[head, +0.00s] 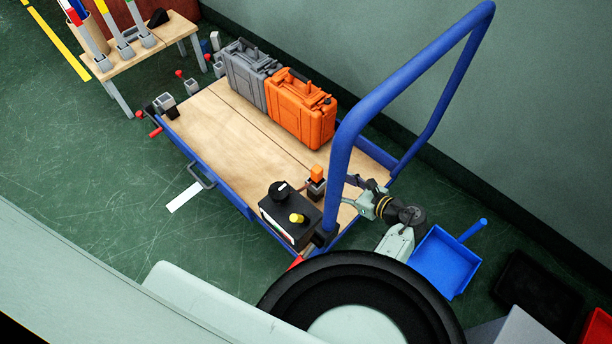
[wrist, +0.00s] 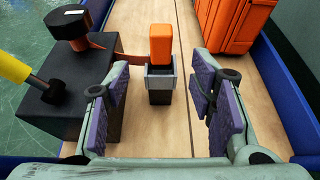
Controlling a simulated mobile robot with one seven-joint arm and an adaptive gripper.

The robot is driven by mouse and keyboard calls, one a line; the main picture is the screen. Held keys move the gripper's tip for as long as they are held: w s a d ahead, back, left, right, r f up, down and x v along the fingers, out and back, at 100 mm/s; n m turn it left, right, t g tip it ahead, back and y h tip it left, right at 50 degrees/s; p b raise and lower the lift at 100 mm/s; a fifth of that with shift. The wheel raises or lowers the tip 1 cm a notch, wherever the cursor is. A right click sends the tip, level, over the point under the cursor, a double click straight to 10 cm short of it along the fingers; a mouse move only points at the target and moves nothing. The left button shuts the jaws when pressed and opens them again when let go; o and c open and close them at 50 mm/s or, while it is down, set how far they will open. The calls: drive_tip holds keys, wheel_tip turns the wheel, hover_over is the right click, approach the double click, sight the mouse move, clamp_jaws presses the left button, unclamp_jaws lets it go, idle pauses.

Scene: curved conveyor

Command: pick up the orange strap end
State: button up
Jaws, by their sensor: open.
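The orange strap end (head: 317,172) stands upright in a small grey and black holder (head: 316,189) on the cart's wooden deck. In the wrist view the orange strap end (wrist: 161,46) rises from the holder (wrist: 160,88), and a brown-orange strap (wrist: 125,56) runs from the black box to it. My gripper (head: 356,194) is just right of the holder in the head view. In the wrist view my gripper (wrist: 162,98) is open, its purple pads left and right of the holder, with nothing between them visibly gripped. The strap end's lower part is hidden in the holder.
A black box (head: 290,214) with a black knob and yellow post stands close to the left of the holder. An orange case (head: 300,107) and a grey case (head: 248,72) stand farther back. The blue cart handle (head: 342,150) arches beside my gripper. The deck's left middle is clear.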

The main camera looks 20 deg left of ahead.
sight(320, 175)
drive_tip(key=x, duration=0.6)
drive_tip(key=shift+f, duration=0.25)
drive_tip(key=x, duration=0.1)
drive_tip(key=p+x, duration=0.1)
drive_tip(key=x, duration=0.2)
drive_tip(key=shift+a+r, duration=0.15)
drive_tip(key=shift+r, duration=0.1)
drive_tip(key=shift+w+a+f, duration=0.25)
drive_tip(key=shift+a+f, duration=0.05)
drive_tip(key=shift+a, duration=0.15)
drive_tip(key=shift+c, duration=0.4)
clamp_jaws()
